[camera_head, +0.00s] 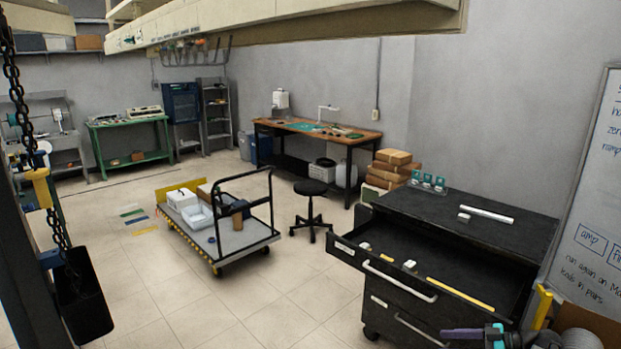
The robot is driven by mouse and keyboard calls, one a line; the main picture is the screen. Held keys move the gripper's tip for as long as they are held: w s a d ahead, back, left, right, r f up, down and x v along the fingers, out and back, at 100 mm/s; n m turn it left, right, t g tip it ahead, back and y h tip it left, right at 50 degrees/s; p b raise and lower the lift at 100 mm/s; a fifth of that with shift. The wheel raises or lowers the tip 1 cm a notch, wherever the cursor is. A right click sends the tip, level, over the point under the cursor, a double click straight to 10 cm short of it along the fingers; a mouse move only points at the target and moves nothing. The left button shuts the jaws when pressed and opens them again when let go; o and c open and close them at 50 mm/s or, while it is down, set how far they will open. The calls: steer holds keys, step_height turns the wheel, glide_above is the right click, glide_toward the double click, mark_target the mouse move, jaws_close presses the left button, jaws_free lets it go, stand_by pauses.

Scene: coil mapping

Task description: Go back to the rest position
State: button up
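What looks like my gripper (463,334) shows at the bottom edge, right of the middle, in front of the black drawer cabinet. A dark purple part points left, with a grey and teal part beside it. The frame edge cuts it off, so I cannot tell whether it is open or shut, or whether it holds anything. The black cabinet (470,222) has its top drawer pulled open. A yellow bar (460,294) and small white pieces lie in the drawer. A white bar (487,214) lies on the cabinet top.
A flat cart (240,240) carrying boxes stands mid-floor, with a black stool (311,208) right of it. A wooden workbench (345,135) stands behind. A whiteboard (597,190) is at right. A chain (50,200) hangs at left. The floor in front of the cart is clear.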

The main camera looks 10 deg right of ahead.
steer(key=w+a+f+n+g+y+b, duration=0.1)
steer(key=w+a+f+g, duration=0.15)
steer(key=a+f, duration=0.65)
steer(key=s+a+f+g+b, duration=0.1)
steer(key=s+a+f+g, duration=0.2)
steer(key=a+f, duration=0.5)
steer(key=s+a+f+g+h+b, duration=0.1)
steer(key=s+a+f+g+b, duration=0.2)
steer(key=a, duration=0.8)
steer(key=s+a+f+g, duration=0.2)
steer(key=s+a+f, duration=0.1)
steer(key=a+f, duration=0.55)
steer(key=s+a+f+m+g+h+b, duration=0.1)
steer(key=s+a+f+g+h, duration=0.15)
steer(key=s+a+f, duration=0.4)
steer(key=s+a+f+g+h+b, duration=0.2)
steer(key=s+f+h, duration=0.15)
steer(key=s, duration=0.55)
steer(key=s+d+f+m+h, duration=0.4)
steer(key=d+f+m+h, duration=0.1)
steer(key=d+m, duration=0.3)
steer(key=shift+s+d+m+t, duration=0.15)
steer(key=shift+d+m+t, duration=0.25)
steer(key=shift+m, duration=0.2)
steer(key=shift+a, duration=0.1)
